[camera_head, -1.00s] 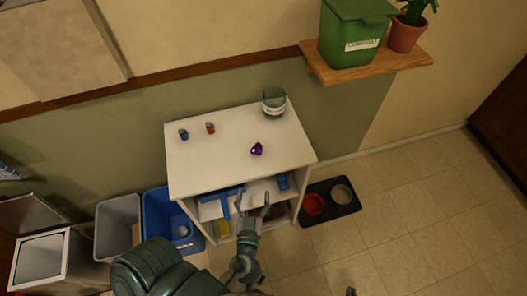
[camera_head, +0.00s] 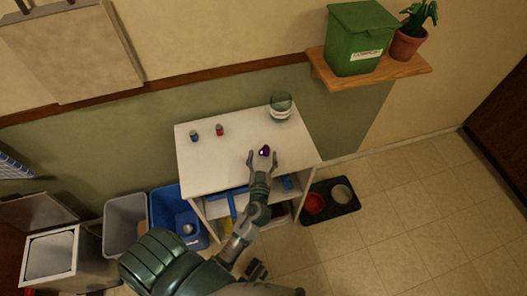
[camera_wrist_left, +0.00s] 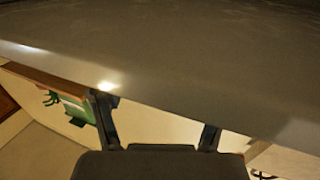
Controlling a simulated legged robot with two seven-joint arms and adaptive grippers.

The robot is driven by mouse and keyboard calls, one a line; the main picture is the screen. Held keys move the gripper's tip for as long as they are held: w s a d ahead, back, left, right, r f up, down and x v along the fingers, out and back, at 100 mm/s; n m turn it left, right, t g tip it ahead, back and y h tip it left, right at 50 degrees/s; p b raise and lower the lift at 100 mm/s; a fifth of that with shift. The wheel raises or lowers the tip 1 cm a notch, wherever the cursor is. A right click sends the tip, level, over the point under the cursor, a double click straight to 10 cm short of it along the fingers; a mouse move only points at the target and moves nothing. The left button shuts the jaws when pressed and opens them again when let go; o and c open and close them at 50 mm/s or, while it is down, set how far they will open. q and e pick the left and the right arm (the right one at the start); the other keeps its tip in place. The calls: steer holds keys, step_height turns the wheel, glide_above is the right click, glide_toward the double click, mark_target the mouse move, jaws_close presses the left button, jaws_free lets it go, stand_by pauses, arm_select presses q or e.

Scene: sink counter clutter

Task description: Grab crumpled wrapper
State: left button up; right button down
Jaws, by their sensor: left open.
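The crumpled wrapper (camera_head: 265,150) is a small shiny purple lump on the white cabinet top (camera_head: 205,172), near its front right part. My left gripper (camera_head: 263,157) is open over the front part of the cabinet top, its fingers pointing at the wrapper. The wrapper shows between or just beyond the fingertips; I cannot tell whether they touch it. In the left wrist view the two fingers (camera_wrist_left: 158,125) are spread apart, and the wrapper does not show there. A dark part that may be my right gripper (camera_head: 256,270) is low in the head view, its jaws unclear.
A blue can (camera_head: 194,136), a red can (camera_head: 220,130) and a glass jar (camera_head: 281,107) stand on the cabinet top. A green bin (camera_head: 358,38) and potted plant (camera_head: 408,42) sit on a wall shelf (camera_head: 390,78). Grey (camera_head: 124,226) and blue bins (camera_head: 165,210) stand left.

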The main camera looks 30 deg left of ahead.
mark_target(263, 154)
arm_select(q)
steer(key=x, duration=0.3)
steer(key=shift+r, duration=0.15)
steer(key=shift+w+a, duration=0.1)
steer(key=shift+w, duration=0.1)
steer(key=shift+d, duration=0.5)
steer(key=shift+c, duration=0.7)
steer(key=shift+r, duration=0.1)
steer(key=c, duration=0.8)
steer(key=shift+a, duration=0.35)
arm_select(e)
step_height(263, 154, down, 2)
steer(key=shift+f, duration=0.1)
steer(key=shift+w, duration=0.1)
